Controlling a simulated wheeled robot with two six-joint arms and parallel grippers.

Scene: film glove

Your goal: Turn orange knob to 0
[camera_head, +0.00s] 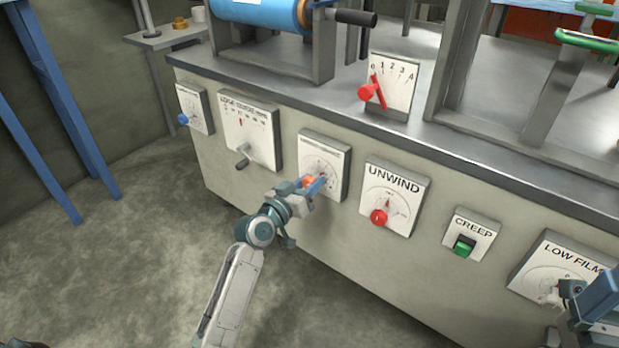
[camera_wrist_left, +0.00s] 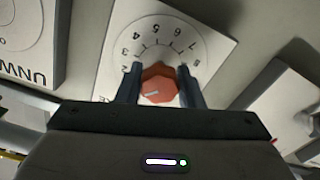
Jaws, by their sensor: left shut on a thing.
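The orange knob (camera_head: 307,182) sits on a white dial plate (camera_head: 335,156) on the front of the grey machine. In the left wrist view the orange knob (camera_wrist_left: 159,82) is faceted and has a short white mark on its face. My left gripper (camera_wrist_left: 158,82) is shut on it, one finger on each side. The dial plate (camera_wrist_left: 190,30) shows numbers around the knob, including 2 and 8; the gripper hides its lower part, and I cannot see the 0. In the head view my left gripper (camera_head: 312,185) reaches the knob from below.
Left of this dial are a crank plate (camera_head: 262,125) and a blue knob (camera_head: 184,119). To its right are the red UNWIND knob (camera_head: 379,217), the green CREEP switch (camera_head: 464,246) and the LOW FILM plate (camera_head: 565,262). My right gripper (camera_head: 592,302) is partly in view near that plate.

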